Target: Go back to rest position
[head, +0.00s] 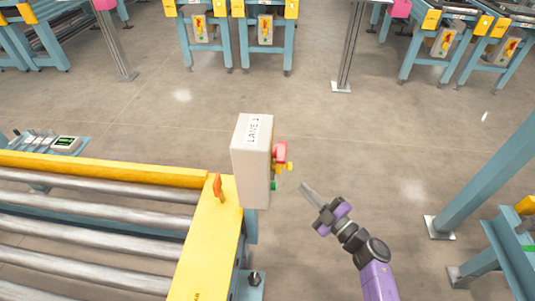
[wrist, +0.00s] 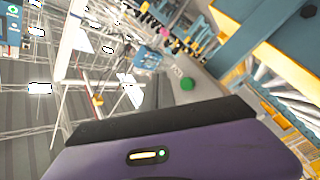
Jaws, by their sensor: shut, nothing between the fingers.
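My gripper (head: 306,190) is at the end of my purple and black arm in the head view. Its fingers are together and empty, pointing up and left toward the control box marked LANE 1 (head: 251,162). A gap shows between the fingertips and the box's red button (head: 280,151). A yellow part and a small green button (head: 273,186) are on the same side of the box. In the wrist view, my purple gripper body fills the bottom, and a green button (wrist: 187,84) shows just beyond it. The fingertips are not clear there.
A roller conveyor (head: 90,213) with a yellow frame lies at left, with an orange lever (head: 218,188) on its end plate. A blue post (head: 486,178) stands at right. Several conveyor stands are at the back. The grey floor between is clear.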

